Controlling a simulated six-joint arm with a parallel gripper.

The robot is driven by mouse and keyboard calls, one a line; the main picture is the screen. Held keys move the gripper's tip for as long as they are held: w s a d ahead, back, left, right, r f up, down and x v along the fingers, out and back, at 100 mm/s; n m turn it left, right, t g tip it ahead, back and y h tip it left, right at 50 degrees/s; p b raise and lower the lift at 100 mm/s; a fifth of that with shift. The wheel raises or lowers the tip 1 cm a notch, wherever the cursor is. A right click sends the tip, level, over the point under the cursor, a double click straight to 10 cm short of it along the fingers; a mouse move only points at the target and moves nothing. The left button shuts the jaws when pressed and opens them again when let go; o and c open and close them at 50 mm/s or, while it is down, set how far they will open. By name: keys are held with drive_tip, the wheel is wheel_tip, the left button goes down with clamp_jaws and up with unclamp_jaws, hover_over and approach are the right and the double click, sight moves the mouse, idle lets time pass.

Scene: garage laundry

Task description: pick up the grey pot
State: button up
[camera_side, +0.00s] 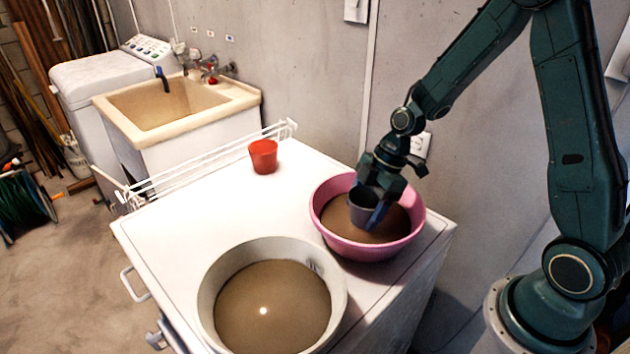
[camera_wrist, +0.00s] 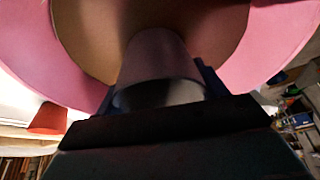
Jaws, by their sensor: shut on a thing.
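The grey pot (camera_side: 362,207) is a small dark grey cup in the pink basin (camera_side: 335,246) in the side view. My gripper (camera_side: 372,208) reaches down into the basin and is shut on the pot. In the wrist view the pot (camera_wrist: 158,65) sits between my fingers, in front of the brown contents of the pink basin (camera_wrist: 275,45). Whether the pot's base touches the brown contents is hard to tell.
A red pot (camera_side: 263,156) stands on the white top (camera_side: 215,200) at the back. A large whitish basin (camera_side: 213,310) with brown contents stands at the front. A white wire rack (camera_side: 210,160) runs along the left edge. A sink (camera_side: 185,112) is behind.

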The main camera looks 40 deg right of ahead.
wheel_tip(320, 180, up, 18)
drive_tip(key=shift+f, duration=0.15)
idle(0.3)
idle(0.5)
